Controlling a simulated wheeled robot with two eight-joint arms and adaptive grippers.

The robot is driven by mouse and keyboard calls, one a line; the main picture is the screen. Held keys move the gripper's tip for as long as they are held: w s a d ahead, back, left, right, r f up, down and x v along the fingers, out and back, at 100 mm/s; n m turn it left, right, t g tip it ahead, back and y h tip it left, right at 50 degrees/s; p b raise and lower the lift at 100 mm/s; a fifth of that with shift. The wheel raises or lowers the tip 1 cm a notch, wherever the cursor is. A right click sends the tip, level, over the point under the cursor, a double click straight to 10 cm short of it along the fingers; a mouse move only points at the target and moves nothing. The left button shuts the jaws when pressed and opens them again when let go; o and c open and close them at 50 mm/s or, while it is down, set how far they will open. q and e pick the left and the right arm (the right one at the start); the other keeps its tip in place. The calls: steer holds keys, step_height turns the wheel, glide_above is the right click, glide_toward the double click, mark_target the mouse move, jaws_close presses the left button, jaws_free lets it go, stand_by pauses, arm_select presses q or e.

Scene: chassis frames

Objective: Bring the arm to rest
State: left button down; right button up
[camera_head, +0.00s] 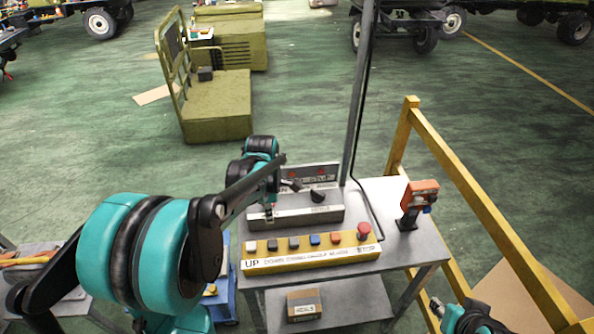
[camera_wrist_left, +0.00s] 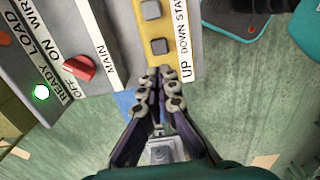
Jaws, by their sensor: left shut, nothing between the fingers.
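My left arm comes in from the left in the head view, teal and black. It reaches over a grey control stand, with its left gripper (camera_head: 268,212) pointing down by the left end of a grey switch box (camera_head: 318,215). In the left wrist view the left gripper's (camera_wrist_left: 160,84) fingers are together and empty, near the "UP" end of the yellow button panel (camera_wrist_left: 187,60). Whether the fingertips touch anything is unclear. The right gripper (camera_head: 438,306) shows only partly at the bottom right of the head view, and its finger opening is unclear.
The yellow panel (camera_head: 308,259) carries several buttons and a red stop button (camera_head: 364,230). A red main switch (camera_wrist_left: 80,68) and a lit green lamp (camera_wrist_left: 41,92) are near the left gripper. An orange tool (camera_head: 419,195) stands at right, beside a yellow railing (camera_head: 452,165).

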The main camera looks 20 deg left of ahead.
arm_select(q)
steer(key=s+d+f+m+t+b, duration=0.3)
steer(key=s+d+f+m+b, duration=0.1)
steer(key=m, duration=0.8)
steer(key=s+d+f+m+t+b, duration=0.4)
steer(key=s+d+m+b, duration=0.3)
steer(key=m+b, duration=0.3)
steer(key=shift+s+d+m, duration=0.2)
steer(key=shift+d+m, duration=0.55)
steer(key=shift+m, duration=0.35)
